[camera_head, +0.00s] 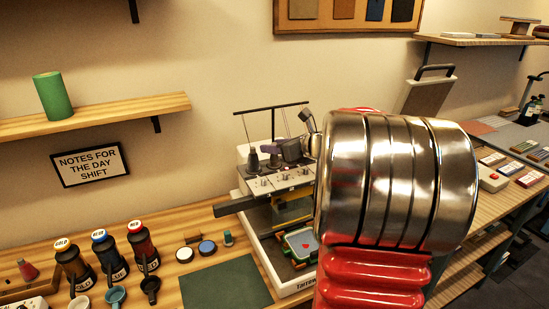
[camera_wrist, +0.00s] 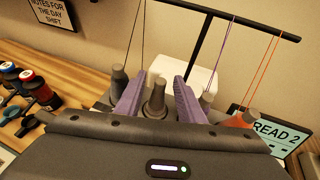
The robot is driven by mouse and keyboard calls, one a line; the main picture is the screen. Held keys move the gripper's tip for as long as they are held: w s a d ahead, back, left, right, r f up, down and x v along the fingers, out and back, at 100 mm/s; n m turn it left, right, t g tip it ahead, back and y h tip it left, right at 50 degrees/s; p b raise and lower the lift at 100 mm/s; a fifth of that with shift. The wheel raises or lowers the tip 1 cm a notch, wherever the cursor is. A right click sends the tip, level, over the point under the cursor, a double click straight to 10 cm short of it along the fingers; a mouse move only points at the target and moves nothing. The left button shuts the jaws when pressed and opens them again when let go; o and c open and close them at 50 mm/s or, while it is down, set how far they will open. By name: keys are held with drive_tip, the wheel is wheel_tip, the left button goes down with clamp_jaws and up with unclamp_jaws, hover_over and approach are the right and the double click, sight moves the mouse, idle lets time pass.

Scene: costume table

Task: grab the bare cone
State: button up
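The sewing machine (camera_head: 268,182) with a thread stand is on the wooden table, partly hidden behind my arm in the head view. In the wrist view, a dark grey cone (camera_wrist: 154,100) stands upright between the two purple fingers of my gripper (camera_wrist: 159,92). I see no thread running to it. My gripper is open, with a finger on each side and gaps showing beside the cone's top; its lower part is hidden by the gripper body.
The stand's black crossbar (camera_wrist: 245,24) passes above the cones, with threads hanging from it. Several dark bottles (camera_head: 105,253), small cups and a green mat (camera_head: 226,284) are on the table at left.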

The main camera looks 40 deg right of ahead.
drive_tip(key=shift+w+f, duration=0.1)
drive_tip(key=shift+w, duration=0.2)
drive_tip(key=shift+c, duration=0.4)
clamp_jaws()
